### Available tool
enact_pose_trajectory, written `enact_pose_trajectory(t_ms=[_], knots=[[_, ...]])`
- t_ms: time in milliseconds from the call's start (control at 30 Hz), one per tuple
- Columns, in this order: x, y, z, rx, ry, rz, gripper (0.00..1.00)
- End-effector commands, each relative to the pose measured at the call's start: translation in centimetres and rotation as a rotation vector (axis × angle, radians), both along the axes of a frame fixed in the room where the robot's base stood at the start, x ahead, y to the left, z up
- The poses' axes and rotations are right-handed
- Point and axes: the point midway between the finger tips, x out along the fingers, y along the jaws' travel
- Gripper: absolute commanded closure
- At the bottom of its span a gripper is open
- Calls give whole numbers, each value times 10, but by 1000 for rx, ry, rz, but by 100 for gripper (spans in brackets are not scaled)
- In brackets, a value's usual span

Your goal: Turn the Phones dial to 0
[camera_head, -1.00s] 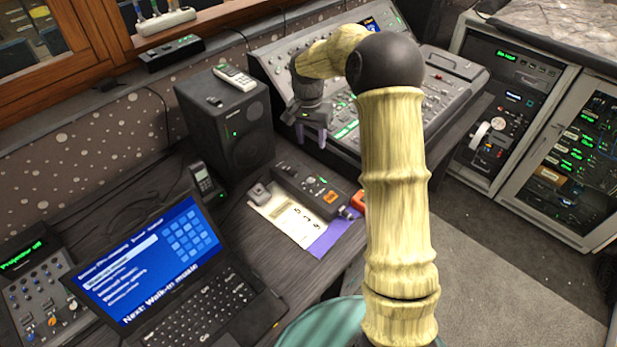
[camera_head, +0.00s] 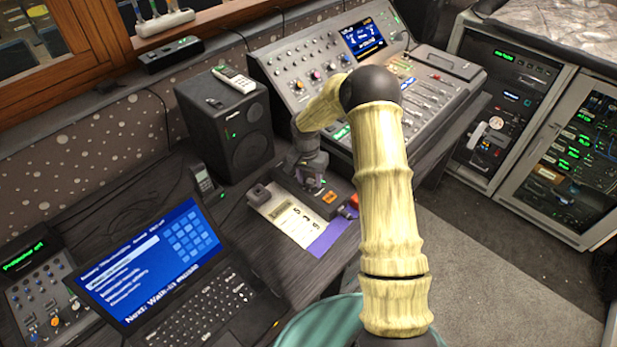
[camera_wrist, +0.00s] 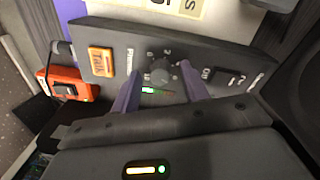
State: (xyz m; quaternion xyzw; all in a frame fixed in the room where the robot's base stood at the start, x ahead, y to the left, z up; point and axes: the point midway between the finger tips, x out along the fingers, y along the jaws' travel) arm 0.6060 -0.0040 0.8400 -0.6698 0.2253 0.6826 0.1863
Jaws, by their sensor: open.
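The Phones dial (camera_wrist: 160,72) is a small dark round knob on a black box (camera_wrist: 225,42), with a printed scale around it. Its pointer position is too small to read surely. In the wrist view my gripper (camera_wrist: 158,71) is open, with one purple finger on each side of the dial. I cannot tell whether the fingers touch it. In the head view the box (camera_head: 338,190) lies on the desk, and my gripper (camera_head: 312,186) is down over it, hiding the dial. A lit orange Talk button (camera_wrist: 101,62) and an On switch (camera_wrist: 222,76) flank the dial.
A red-orange beltpack (camera_wrist: 64,88) is at the box's end. A black speaker (camera_head: 233,125) stands to the left, the mixing console (camera_head: 290,75) behind, and an open laptop (camera_head: 165,265) at the front left.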

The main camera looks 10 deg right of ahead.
Motion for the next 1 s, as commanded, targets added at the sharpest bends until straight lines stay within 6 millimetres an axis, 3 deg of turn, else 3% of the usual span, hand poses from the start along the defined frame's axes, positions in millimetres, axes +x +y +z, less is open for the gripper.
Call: enact_pose_trajectory(t_ms=[267,500,1000], knots=[[0,0,-2,0,-1,-1,55],[0,-1,-2,-1,-1,-1,98],[0,-1,-2,-2,-1,71,100]])
